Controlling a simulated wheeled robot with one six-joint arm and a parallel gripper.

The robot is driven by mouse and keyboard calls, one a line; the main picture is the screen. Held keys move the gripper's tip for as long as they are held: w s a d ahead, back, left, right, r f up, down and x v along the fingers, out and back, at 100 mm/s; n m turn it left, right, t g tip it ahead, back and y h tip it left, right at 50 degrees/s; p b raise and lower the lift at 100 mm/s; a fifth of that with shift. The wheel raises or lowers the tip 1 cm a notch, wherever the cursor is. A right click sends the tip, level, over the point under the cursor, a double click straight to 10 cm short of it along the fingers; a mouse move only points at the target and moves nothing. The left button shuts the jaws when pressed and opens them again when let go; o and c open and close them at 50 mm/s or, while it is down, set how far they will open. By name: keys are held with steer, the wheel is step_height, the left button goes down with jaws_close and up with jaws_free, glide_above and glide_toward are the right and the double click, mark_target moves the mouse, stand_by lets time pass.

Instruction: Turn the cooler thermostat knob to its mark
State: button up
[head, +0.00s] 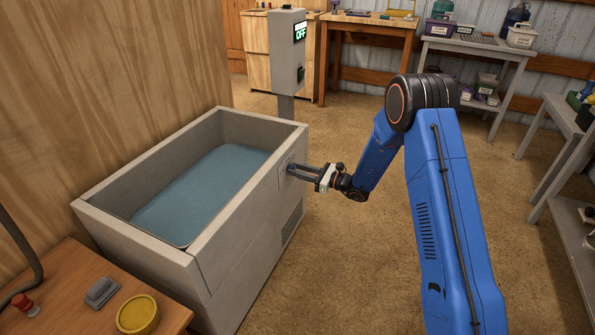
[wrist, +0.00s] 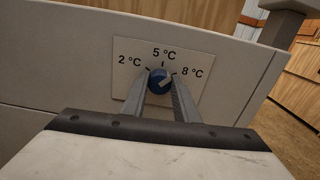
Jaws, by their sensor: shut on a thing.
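The cooler (head: 248,236) is a grey open-topped chest with blue-grey liquid inside, left of my arm. Its thermostat knob (wrist: 159,83) is small, round and blue with a pale pointer line. The pointer leans up and right, toward the 8 °C side. My gripper (head: 291,171) reaches the cooler's right side in the head view. In the wrist view its two fingers (wrist: 160,90) are shut on the knob, one on each side. The fingers hide the knob's lower edges.
A grey post with a box reading OFF (head: 288,50) stands just behind the cooler. A wooden table (head: 75,300) with a yellow round item (head: 138,314) is at the front left. Shelves (head: 475,48) line the right.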

steer(key=shift+s+f+n, duration=0.1)
steer(key=shift+s+n, duration=0.05)
steer(key=shift+n, duration=4.05)
steer(key=o, duration=1.1)
steer(key=shift+c, duration=0.2)
steer(key=v, duration=1.7)
steer(key=shift+d, duration=0.2)
steer(key=shift+s, duration=0.1)
